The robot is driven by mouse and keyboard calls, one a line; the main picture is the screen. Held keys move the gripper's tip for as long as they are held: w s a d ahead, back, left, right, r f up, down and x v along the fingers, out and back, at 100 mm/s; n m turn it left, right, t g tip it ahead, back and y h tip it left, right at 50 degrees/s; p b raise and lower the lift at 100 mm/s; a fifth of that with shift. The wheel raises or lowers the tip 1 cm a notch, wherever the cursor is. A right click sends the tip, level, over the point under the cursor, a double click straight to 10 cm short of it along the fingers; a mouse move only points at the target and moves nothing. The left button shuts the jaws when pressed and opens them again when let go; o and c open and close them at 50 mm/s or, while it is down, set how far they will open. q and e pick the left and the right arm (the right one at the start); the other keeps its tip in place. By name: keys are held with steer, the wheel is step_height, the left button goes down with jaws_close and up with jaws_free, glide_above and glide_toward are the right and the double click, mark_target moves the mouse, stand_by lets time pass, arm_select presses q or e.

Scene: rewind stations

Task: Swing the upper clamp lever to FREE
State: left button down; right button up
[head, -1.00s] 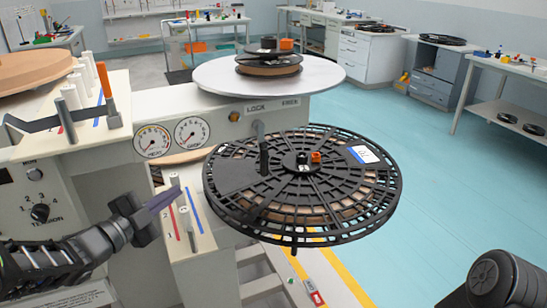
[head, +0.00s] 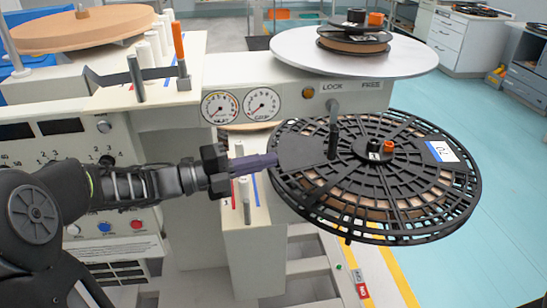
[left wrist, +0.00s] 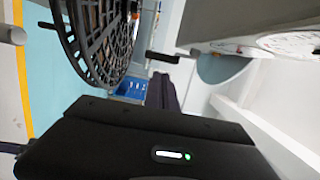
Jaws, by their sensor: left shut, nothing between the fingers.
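The upper clamp lever (head: 333,138) hangs from the machine's front in the head view, with a grey arm and a black upright grip. It is under the word LOCK, left of the word FREE. My left gripper (head: 274,160) is shut and empty, its narrow purple-grey fingers pointing right, left of the lever and apart from it in the picture. In the left wrist view its fingers (left wrist: 162,92) are together. A short black bar (left wrist: 162,57) just beyond them looks like the lever's grip. My right gripper is not in view.
A silver disc (head: 300,52) sits above. Two gauges (head: 241,104) are on the machine's front.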

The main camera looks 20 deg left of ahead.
mark_target(329, 147)
arm_select(q)
steer(key=x, duration=1.2)
steer(key=shift+w+d, duration=0.1)
steer(key=shift+d, duration=0.1)
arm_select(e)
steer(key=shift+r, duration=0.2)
